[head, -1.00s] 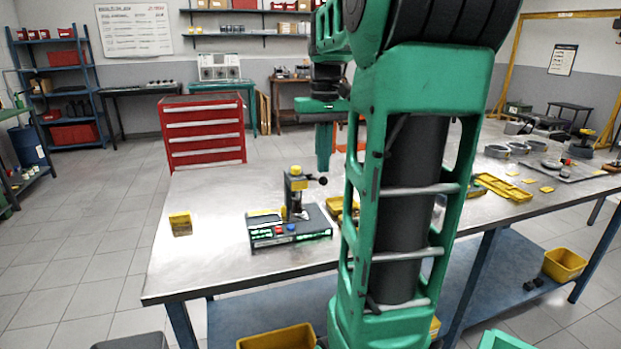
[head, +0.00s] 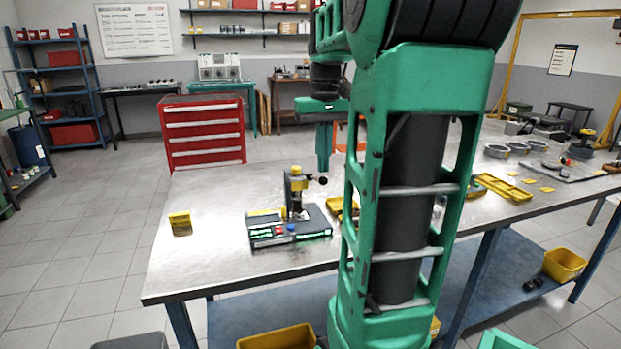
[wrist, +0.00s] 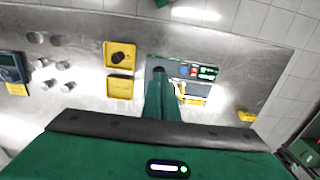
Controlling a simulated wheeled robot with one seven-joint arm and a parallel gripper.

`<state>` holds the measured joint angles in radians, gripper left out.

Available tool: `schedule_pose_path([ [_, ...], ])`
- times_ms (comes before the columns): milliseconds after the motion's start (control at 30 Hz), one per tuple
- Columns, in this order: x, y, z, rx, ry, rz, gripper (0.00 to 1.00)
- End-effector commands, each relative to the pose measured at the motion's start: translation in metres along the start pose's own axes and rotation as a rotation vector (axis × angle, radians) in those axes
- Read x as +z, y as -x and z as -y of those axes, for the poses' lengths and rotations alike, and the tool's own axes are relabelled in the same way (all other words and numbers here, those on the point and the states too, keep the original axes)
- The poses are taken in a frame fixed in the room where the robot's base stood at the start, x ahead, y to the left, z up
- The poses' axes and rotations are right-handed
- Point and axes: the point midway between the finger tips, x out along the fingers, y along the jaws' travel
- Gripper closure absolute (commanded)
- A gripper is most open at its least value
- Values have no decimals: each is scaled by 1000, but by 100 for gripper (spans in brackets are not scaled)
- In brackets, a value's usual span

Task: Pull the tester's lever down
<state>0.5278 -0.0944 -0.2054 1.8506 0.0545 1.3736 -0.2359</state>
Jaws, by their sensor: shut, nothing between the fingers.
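The tester (head: 290,236), a dark box with a yellow-grey column and red and blue buttons, stands on the metal workbench. Its lever (head: 319,180) sticks out to the right of the column, near level, with a black ball knob. My gripper (head: 323,170) points down with its fingers shut and empty, close to the knob; contact cannot be told. In the wrist view the shut fingers (wrist: 163,100) reach toward the dark knob (wrist: 158,70), beside the tester (wrist: 205,73), whose lower part they partly hide.
A yellow block (head: 180,223) stands left of the tester. Yellow trays (wrist: 118,55) lie on the other side, partly behind my arm in the head view. A red drawer cabinet (head: 203,130) stands behind.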

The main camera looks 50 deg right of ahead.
Motion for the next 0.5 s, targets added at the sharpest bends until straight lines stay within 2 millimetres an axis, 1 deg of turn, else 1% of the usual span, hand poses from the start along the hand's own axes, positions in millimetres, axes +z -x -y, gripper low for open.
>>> schedule_pose_path([
  [300,0,0,0,0,0,0,100],
  [500,0,-5,0,0,0,1,100],
])
